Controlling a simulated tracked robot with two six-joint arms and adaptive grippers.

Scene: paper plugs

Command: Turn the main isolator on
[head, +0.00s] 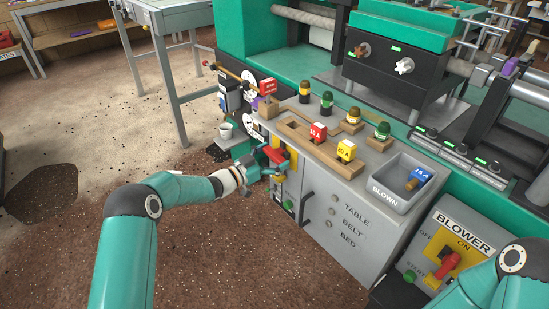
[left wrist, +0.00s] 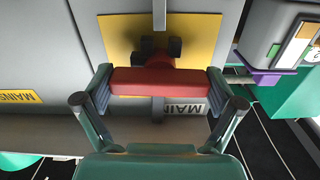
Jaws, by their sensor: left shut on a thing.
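The main isolator has a red bar handle (head: 273,154) on a yellow plate (head: 292,162) at the left end of the grey cabinet's front. In the left wrist view the red handle (left wrist: 162,81) lies level across the picture, in line with the upside-down "MAIN" lettering. The yellow plate (left wrist: 203,35) shows behind it. My left gripper (head: 265,163) is at the handle, and in the left wrist view its two fingers (left wrist: 160,88) close on the bar's two ends. My right arm shows at the lower right, but its gripper is out of view.
A door handle (head: 306,208) and a green button (head: 289,205) sit below and right of the isolator. Coloured plugs stand on the cabinet top beside a grey "BLOWN" tray (head: 379,188). A blower switch box (head: 418,258) stands at the lower right.

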